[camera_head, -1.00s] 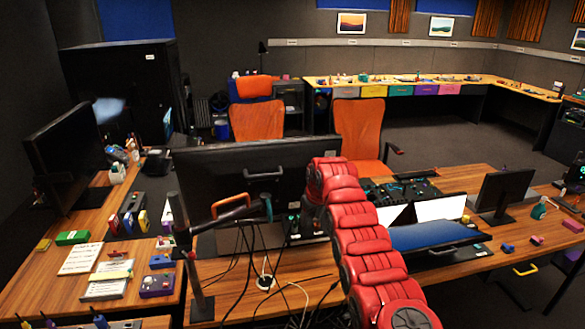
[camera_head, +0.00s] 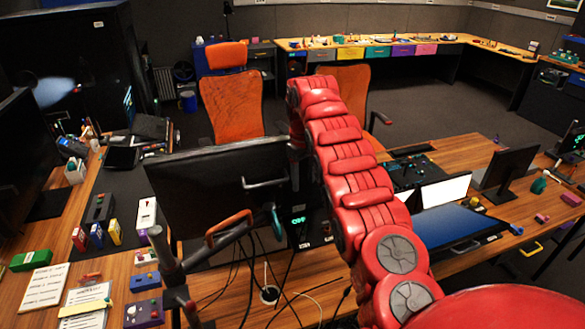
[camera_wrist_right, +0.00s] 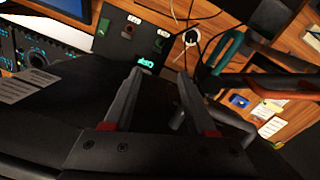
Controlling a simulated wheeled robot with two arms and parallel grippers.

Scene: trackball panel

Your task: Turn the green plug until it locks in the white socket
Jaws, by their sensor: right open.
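My right gripper (camera_wrist_right: 160,72) is open and empty in the right wrist view, its two fingers pointing toward a dark panel (camera_wrist_right: 118,45) with glowing green letters. A small green spot (camera_wrist_right: 158,44) on this panel may be the green plug, beside a small whitish patch (camera_wrist_right: 163,33); both are too small to identify surely. The fingertips look apart from the panel. In the head view the panel (camera_head: 311,232) is partly hidden by my red right arm (camera_head: 345,150), and the right fingertips are not clear. My left gripper does not show.
A large monitor (camera_head: 205,190) stands left of my right arm. An orange handle (camera_head: 230,226) and a teal-ended part (camera_head: 277,222) stick up before it. A blue-screened display (camera_head: 455,224) is at right.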

